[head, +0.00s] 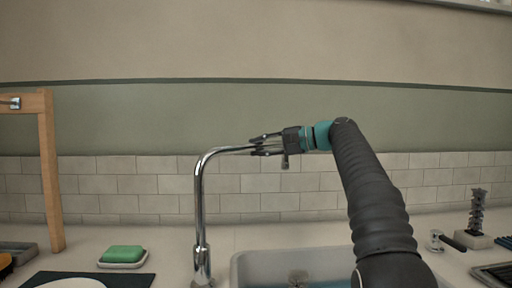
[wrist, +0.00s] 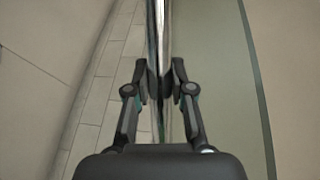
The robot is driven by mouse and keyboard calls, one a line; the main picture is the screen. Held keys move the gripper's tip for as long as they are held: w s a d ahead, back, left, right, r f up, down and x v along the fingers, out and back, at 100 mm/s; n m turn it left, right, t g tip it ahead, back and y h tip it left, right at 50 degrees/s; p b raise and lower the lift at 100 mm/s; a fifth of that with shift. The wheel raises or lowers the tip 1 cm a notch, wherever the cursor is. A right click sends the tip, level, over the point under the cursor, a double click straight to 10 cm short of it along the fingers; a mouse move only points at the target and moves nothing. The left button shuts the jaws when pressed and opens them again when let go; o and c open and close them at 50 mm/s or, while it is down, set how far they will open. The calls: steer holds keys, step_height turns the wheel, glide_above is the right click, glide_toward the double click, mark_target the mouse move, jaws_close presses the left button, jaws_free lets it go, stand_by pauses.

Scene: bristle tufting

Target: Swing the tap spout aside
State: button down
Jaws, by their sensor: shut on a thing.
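The chrome tap spout (head: 201,190) rises from the counter beside the sink and bends at the top into a near-level arm pointing right. My gripper (head: 258,146) is at the free end of that arm, coming from the right. In the wrist view, the spout (wrist: 159,30) runs between the two fingers of my gripper (wrist: 159,83), and they are closed on it.
The sink (head: 245,268) lies below, right of the tap's base. A green sponge (head: 123,253) on a dish sits left of it, with a wooden frame (head: 50,170) further left. A tap handle (head: 436,240) and a dark brush-like stand (head: 477,215) are at right. A tiled wall is behind.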

steer(key=c, duration=1)
jaws_free()
steer(key=v, duration=1.2)
